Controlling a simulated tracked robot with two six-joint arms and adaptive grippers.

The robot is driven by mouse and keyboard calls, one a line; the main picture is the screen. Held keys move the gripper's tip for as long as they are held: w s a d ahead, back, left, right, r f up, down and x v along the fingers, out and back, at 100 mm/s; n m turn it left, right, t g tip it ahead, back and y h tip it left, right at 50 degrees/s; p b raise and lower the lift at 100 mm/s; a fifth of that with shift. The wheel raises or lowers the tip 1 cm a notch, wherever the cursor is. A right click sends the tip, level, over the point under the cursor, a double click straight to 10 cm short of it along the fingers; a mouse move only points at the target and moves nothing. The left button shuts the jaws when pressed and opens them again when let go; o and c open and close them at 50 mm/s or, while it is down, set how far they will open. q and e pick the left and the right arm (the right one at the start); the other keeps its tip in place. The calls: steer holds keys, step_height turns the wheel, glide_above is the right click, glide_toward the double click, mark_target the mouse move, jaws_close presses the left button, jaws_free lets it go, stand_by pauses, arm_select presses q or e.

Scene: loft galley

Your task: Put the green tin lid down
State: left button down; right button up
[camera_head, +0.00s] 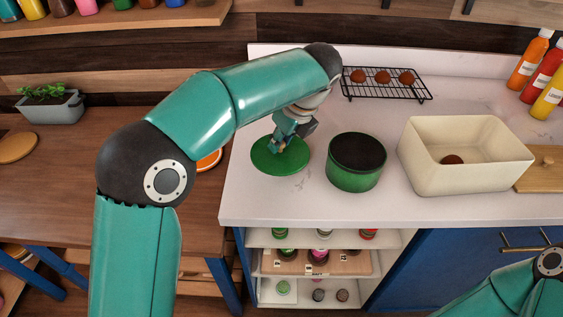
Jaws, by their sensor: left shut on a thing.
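The green tin lid (268,162) is a flat green disc at the left end of the white counter. My left gripper (279,146) reaches down over its middle and is shut on it, at a knob that the fingers mostly hide. I cannot tell whether the lid touches the counter or is slightly above it. The green tin (354,177) stands upright just right of the lid, open, with a dark inside. My right arm shows at the lower right corner; its gripper is out of the picture.
A cream bin (465,182) with a brown round item inside stands right of the tin. A black wire rack (386,94) with brown round items is behind. Sauce bottles (540,75) stand at the far right. The white counter (400,213) has bare room along its front.

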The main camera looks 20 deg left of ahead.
mark_target(284, 153)
arm_select(q)
steer(key=shift+f, duration=2.8)
steer(key=shift+b, duration=0.3)
steer(key=c, duration=1)
jaws_free()
steer(key=shift+o, duration=0.2)
steer(key=p+v, duration=0.1)
steer(key=v, duration=1.1)
steer(key=shift+s+p, duration=0.1)
steer(key=shift+p, duration=0.3)
